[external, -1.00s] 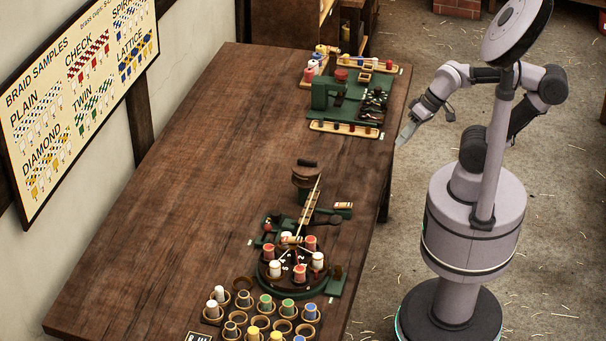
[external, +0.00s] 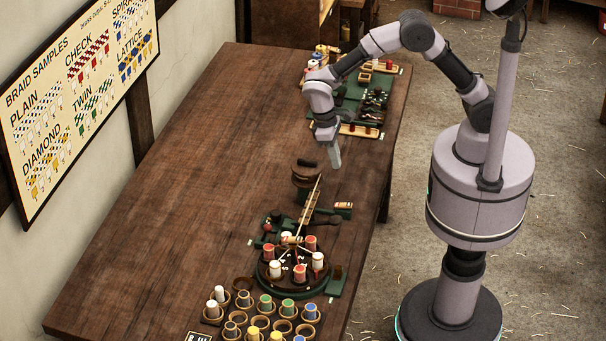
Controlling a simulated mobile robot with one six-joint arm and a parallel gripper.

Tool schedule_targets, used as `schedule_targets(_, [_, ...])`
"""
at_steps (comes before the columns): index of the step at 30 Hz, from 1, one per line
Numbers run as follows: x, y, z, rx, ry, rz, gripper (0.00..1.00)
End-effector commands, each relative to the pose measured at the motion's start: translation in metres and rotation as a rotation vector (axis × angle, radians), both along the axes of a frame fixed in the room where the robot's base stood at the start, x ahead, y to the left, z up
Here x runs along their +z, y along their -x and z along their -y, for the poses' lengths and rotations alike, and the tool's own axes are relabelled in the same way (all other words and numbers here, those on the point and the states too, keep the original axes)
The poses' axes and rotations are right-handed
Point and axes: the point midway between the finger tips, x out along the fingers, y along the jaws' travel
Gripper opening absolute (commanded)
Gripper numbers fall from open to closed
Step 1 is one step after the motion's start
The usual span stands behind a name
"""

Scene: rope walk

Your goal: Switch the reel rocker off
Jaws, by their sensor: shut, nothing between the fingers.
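The braiding machine stands on the near half of the table. Its dark round carrier plate (external: 290,277) holds several red and white bobbins. A pale sloping bar (external: 310,207) runs up from the plate to a brown reel (external: 306,177). A small green block (external: 342,210) with a cream and red piece on top sits right of the bar. I cannot tell from this view whether that is the reel rocker, or which way any rocker is tipped. My gripper (external: 334,156) is shut and empty, pointing down above the table, just beyond and right of the reel, touching nothing visible.
A second green station (external: 373,100) with trays is behind my arm, partly hidden. Several cups of coloured bobbins (external: 265,307) stand at the near end. A braid sample board (external: 75,80) hangs on the left wall. The table's left side (external: 200,170) is clear.

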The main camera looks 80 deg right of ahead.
Motion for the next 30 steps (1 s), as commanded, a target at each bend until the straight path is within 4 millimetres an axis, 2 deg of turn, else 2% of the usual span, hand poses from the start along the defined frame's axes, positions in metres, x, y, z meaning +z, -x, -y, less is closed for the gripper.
schedule_targets(4, [-0.001,0.000,0.000,-0.001,-0.001,0.000,0.00])
schedule_targets(7, [-0.011,0.002,0.000,0.000,-0.001,0.000,0.00])
schedule_targets(21, [-0.109,0.025,0.000,0.000,0.000,-0.001,0.00])
schedule_targets(25, [-0.127,0.029,0.000,0.000,-0.001,0.000,0.00])
schedule_targets(30, [-0.136,0.031,0.000,-0.001,-0.001,0.001,0.00])
